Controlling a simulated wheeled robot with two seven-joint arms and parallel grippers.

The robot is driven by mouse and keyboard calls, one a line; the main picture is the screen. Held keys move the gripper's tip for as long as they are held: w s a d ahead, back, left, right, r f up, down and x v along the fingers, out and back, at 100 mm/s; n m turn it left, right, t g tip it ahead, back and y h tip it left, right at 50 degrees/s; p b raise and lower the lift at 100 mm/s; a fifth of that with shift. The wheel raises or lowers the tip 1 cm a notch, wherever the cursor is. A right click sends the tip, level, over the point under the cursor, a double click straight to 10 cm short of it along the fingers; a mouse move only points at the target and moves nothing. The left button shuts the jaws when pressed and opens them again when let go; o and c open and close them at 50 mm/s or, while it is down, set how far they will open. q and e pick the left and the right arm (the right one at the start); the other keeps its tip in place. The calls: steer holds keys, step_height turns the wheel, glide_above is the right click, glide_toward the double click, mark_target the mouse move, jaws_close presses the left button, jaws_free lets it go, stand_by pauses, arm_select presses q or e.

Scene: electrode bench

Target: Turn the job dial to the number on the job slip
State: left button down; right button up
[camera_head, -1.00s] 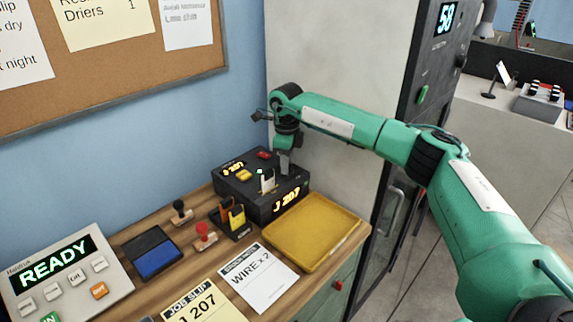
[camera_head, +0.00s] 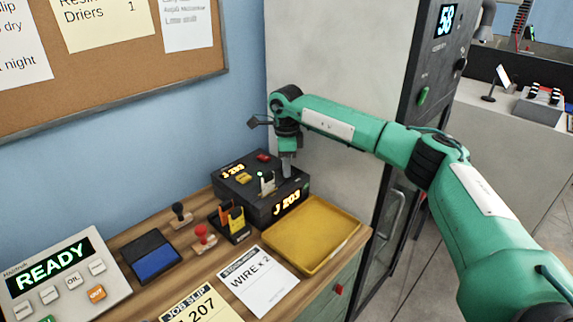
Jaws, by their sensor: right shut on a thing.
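The job slip (camera_head: 200,305) lies on the bench at the bottom edge, partly cut off, and reads 207. The black dial box (camera_head: 250,204) stands against the wall. Its lit front display (camera_head: 286,204) reads J 203, and a small display (camera_head: 233,172) on its top appears to read the same. My right gripper (camera_head: 287,173) points down over the right part of the box top and is shut on the job dial. The gripper hides the dial almost wholly. My left gripper is not in view.
A yellow tray (camera_head: 312,262) sits right in front of the box. Two stamps, one with a red knob (camera_head: 202,232), a blue ink pad (camera_head: 156,262), a small holder (camera_head: 232,222) and a WIRE x 2 sheet (camera_head: 258,280) lie nearby. A READY panel (camera_head: 62,280) is at left.

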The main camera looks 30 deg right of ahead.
steer(key=o, duration=0.9)
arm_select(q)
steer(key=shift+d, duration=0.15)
arm_select(e)
steer(key=shift+o, duration=0.3)
steer(key=shift+r, duration=0.1)
steer(key=shift+r, duration=0.25)
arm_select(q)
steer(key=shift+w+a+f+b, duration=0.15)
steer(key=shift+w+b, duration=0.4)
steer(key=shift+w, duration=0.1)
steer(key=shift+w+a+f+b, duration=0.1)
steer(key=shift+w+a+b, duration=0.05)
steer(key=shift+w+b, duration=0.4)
arm_select(e)
step_height(320, 180, up, 13)
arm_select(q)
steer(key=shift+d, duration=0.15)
arm_select(e)
steer(key=shift+r, duration=0.1)
